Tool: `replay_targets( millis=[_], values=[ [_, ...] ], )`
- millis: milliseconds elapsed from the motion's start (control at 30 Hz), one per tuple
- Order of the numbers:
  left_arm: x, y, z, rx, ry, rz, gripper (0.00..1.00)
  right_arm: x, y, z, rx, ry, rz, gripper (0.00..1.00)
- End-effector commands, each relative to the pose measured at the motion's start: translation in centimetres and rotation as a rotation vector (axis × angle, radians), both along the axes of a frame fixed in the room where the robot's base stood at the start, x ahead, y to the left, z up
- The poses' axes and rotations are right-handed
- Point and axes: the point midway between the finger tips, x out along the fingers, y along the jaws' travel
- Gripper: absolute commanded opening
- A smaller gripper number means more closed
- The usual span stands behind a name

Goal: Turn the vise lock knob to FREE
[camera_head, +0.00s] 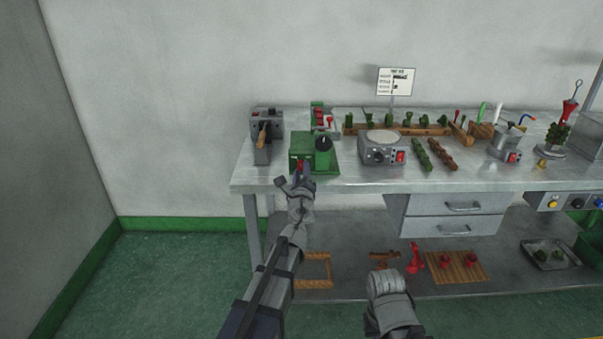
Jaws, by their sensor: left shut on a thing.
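The green vise (312,148) stands near the front left of the steel bench, with a black knob (323,143) on its upper right. A small red knob (300,165) shows low on its front side. My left gripper (300,178) reaches up to this front side from below and is shut on the red knob, which it partly hides. The knob's setting and any lettering are too small to read. My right gripper (384,280) is low in front of the bench, away from the vise; its fingers cannot be made out.
A grey device with a wooden handle (262,134) stands left of the vise. A grey heater-like unit (383,148) stands to the right, beside green and brown wax pieces (441,154). Drawers (455,216) hang below the bench top. A lower shelf (350,275) holds wooden racks and red parts.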

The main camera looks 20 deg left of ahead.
Motion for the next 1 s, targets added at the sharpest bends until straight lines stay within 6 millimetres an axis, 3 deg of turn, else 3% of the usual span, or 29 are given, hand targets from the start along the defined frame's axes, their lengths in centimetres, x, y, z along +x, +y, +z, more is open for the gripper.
replay_targets(
  millis=[500,1000],
  values=[
    [0.01,-0.06,-0.01,-0.400,-0.115,0.000,0.00,0.00,0.01,-0.15,0.000,0.000,0.000,0.00],
    [0.00,-0.07,-0.01,-0.547,-0.158,0.000,0.00,0.00,-0.01,-0.17,0.000,0.000,0.000,0.00]
  ],
)
